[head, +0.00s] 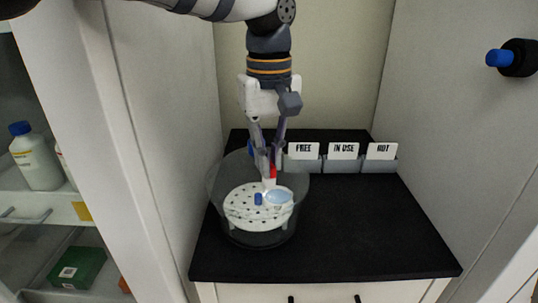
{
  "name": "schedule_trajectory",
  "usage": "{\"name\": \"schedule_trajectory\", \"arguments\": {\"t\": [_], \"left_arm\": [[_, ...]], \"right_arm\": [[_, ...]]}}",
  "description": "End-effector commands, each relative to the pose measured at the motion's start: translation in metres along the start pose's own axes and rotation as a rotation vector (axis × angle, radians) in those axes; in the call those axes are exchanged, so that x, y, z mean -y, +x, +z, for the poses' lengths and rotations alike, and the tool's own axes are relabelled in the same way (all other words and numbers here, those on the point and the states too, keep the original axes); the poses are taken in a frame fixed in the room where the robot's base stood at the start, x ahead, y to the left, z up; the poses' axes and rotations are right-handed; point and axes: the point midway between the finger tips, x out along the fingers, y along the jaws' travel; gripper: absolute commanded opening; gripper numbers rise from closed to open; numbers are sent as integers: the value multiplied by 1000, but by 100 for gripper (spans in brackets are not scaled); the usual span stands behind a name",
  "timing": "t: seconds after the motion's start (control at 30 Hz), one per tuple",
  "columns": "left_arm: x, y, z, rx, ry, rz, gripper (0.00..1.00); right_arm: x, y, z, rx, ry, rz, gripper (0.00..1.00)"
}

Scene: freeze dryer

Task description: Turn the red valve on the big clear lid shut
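A big clear round vessel with its clear lid (219,182) stands on the black worktop. A small red valve (273,173) shows at the top, above a white fitting. My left gripper (268,172) points straight down from above, with its fingertips right at the red valve and partly covering it. The fingers are close together, but I cannot tell whether they grip the valve. The valve handle's direction is hard to make out. My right gripper is not in view.
A white perforated plate (241,211) inside the vessel carries a small blue item and a light-blue dish. Card holders labelled FREE (303,150), IN USE (343,150) and HOT (381,151) stand behind. The worktop's right side (375,225) is clear. A blue knob (499,58) juts from the right wall.

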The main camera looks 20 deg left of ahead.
Motion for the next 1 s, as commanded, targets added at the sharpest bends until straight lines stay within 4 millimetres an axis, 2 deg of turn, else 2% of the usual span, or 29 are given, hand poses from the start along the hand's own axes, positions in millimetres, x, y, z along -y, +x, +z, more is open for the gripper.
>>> {"name": "schedule_trajectory", "arguments": {"t": [0.27, 0.47, 1.0], "left_arm": [[0, 0, 0, -1, 10, 0, 0], [0, 0, 0, 0, 79, -1, 0], [0, 0, 0, 1, 551, -1, 0]], "right_arm": [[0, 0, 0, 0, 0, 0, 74], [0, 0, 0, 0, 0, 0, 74], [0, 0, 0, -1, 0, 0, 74]]}}
